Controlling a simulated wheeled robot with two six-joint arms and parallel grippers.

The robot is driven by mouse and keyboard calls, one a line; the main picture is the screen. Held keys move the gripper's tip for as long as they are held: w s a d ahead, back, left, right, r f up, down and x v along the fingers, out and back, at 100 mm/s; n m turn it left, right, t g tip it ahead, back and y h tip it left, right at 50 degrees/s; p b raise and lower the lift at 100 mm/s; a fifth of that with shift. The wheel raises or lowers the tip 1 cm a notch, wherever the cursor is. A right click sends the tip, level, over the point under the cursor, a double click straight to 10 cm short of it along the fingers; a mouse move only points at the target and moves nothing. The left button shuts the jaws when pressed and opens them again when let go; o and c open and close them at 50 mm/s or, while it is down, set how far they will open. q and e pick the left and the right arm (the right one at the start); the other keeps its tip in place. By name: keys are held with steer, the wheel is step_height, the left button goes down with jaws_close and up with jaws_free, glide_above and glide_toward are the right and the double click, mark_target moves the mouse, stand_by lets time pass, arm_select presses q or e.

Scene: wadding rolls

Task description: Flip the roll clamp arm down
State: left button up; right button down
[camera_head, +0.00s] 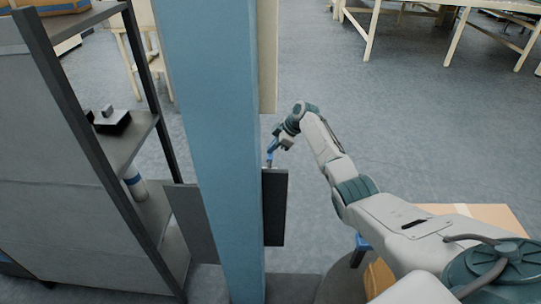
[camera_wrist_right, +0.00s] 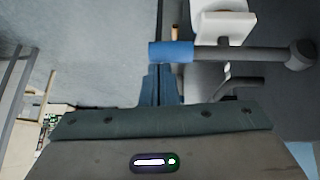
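The roll clamp arm (camera_wrist_right: 245,54) is a grey bar with a blue sleeve at its left end and a round grey knob at its right end in the right wrist view. In the head view its blue end (camera_head: 270,150) shows small beside the blue post. My right gripper (camera_wrist_right: 162,70) has its two blue fingers close together, with their tips at the blue sleeve. Whether they press on it cannot be told. In the head view my right gripper (camera_head: 279,146) is at the post's right side. My left gripper is out of view.
The tall blue post (camera_head: 215,130) hides much of the middle. A dark panel (camera_head: 275,207) stands at its right, below my gripper. A grey shelf rack (camera_head: 125,145) stands at left. A cardboard box (camera_head: 490,215) lies below my right arm. Open floor lies beyond.

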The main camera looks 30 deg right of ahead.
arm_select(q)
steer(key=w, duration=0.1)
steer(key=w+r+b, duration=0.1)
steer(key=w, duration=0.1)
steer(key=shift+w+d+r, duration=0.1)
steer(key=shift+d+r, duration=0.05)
arm_select(e)
steer(key=v, duration=1)
steer(key=shift+s+d+r, duration=0.15)
steer(key=shift+d+r, duration=0.05)
steer(key=shift+r, duration=0.15)
